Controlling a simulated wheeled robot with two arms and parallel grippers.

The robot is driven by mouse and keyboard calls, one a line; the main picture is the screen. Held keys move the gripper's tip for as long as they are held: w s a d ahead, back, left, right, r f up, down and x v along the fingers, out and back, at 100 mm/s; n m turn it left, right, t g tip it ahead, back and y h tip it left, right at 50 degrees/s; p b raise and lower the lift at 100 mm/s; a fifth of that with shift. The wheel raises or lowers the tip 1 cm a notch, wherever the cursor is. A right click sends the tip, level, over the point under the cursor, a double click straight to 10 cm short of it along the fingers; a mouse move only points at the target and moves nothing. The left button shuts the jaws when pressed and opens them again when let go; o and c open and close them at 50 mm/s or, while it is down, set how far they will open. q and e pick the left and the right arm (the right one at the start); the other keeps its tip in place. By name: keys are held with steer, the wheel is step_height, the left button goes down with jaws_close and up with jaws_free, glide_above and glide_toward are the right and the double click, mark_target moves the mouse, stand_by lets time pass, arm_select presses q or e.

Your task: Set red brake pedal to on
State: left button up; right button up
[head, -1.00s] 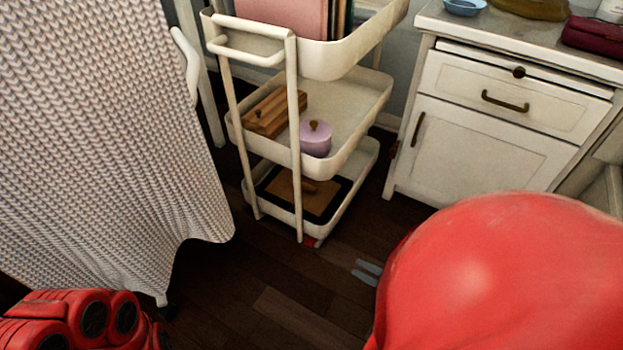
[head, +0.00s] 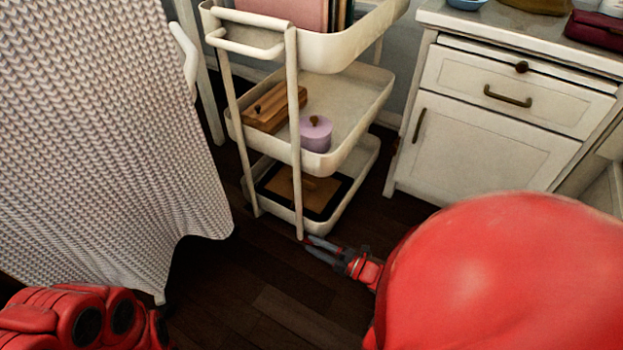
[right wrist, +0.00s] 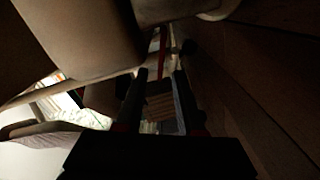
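The white three-tier trolley (head: 345,146) stands on the floor in the head view. My right gripper (head: 310,244) is low by the foot of its front post, close to the floor. Its two fingers are apart and nothing shows held between them. The red brake pedal cannot be made out in the head view, where the gripper covers its spot at the trolley's base. In the dark right wrist view, a thin red strip (right wrist: 162,45), probably the pedal, lies just beyond the open fingertips (right wrist: 161,75). My left gripper is out of view.
A knitted white cloth (head: 100,130) hangs at the left. A white cabinet (head: 480,145) stands at the right. The trolley carries a wooden box (head: 275,108), a lilac pot (head: 316,134) and a dark-rimmed tray (head: 337,203). Dark floor (head: 235,290) in front is clear.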

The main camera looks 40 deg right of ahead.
steer(key=shift+w+a, duration=0.3)
steer(key=shift+w, duration=0.35)
jaws_close()
